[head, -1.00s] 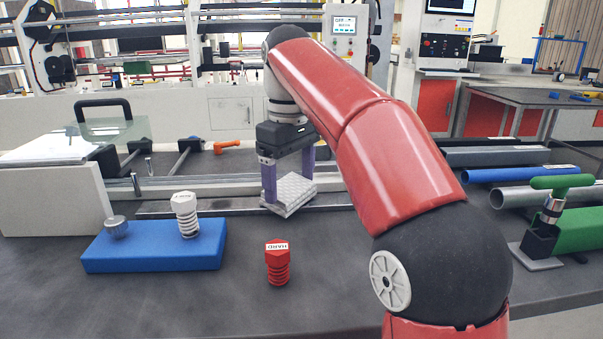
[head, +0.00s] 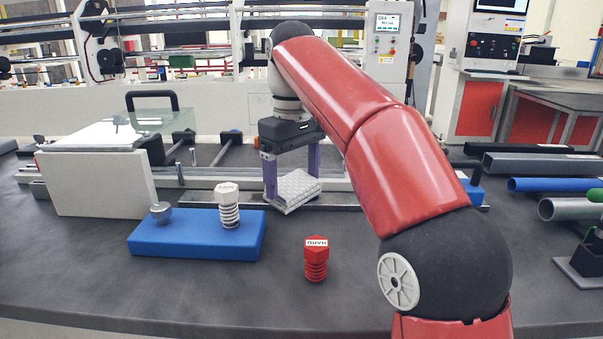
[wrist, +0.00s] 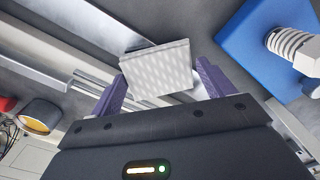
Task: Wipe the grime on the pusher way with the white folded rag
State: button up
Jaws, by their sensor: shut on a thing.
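My gripper (head: 292,178) is shut on the white folded rag (head: 296,190), its purple fingers on either side. The rag is a quilted pad, tilted, and it shows between the fingers in the wrist view (wrist: 158,68). It is over the long metal strip (head: 340,206) that looks like the pusher way, running left to right across the bench. I cannot tell whether the rag touches it. A bright metal band (wrist: 95,22) beside the rag in the wrist view seems to be the same strip. I cannot make out the grime clearly; part of the strip is behind the rag.
A blue block (head: 180,240) holding a white bolt (head: 228,205) and a grey knob stands left of the rag. A red bolt (head: 316,260) stands in front. A pale box (head: 95,185) is at left; pipes (head: 555,184) lie at right. The front bench is mostly clear.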

jog(key=shift+a+f, duration=0.1)
jog(key=shift+a, duration=2.55)
jog(key=shift+d, duration=0.1)
jog(key=shift+d+b, duration=0.35)
jog(key=shift+d, duration=1.05)
jog(key=shift+a+p, duration=0.35)
jog(key=shift+a, duration=0.8)
